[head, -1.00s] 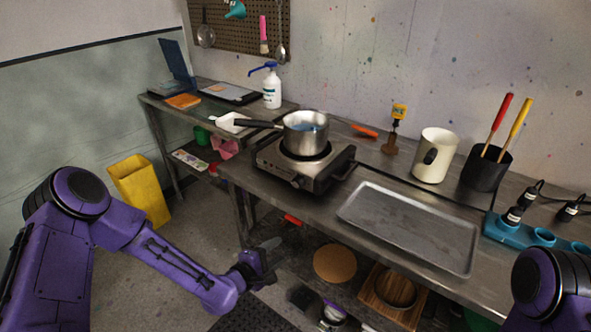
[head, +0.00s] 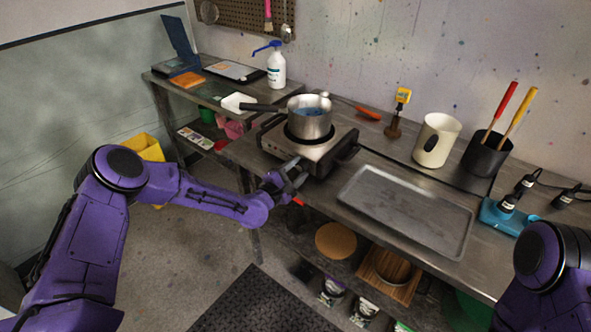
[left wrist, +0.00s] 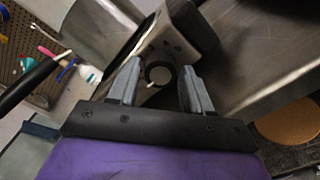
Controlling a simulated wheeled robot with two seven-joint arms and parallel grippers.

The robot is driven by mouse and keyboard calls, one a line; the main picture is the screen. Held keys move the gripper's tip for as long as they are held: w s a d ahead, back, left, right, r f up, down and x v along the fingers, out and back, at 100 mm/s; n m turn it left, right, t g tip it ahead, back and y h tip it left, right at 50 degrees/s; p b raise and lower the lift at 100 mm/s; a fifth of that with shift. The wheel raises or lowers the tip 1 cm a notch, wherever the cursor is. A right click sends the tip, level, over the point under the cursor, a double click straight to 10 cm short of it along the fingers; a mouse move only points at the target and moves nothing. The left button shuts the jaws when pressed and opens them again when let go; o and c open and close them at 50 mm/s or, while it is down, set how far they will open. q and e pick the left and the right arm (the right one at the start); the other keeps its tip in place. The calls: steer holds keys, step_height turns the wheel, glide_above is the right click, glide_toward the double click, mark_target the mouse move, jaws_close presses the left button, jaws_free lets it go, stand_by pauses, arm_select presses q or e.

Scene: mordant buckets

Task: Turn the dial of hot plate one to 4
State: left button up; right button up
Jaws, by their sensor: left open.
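A silver hot plate (head: 331,146) with a black side handle stands on the metal bench. A steel pot (head: 309,122) with blue contents sits on it. My left gripper (head: 296,171) is at the hot plate's front and hides the dial in the head view. Its open fingers (left wrist: 161,74) stand either side of the dial in the left wrist view; I cannot tell whether they touch it. My right gripper is out of view.
The pot's dark handle (head: 262,107) points left. A metal tray (head: 408,210) lies to the right of the hot plate. Behind are a cream canister (head: 435,142) and a black cup (head: 484,157) with tools. Wooden items stand on the shelf below.

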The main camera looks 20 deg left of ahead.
arm_select(q)
steer(key=c, duration=0.8)
steer(key=shift+o, duration=0.2)
steer(key=shift+f, duration=0.1)
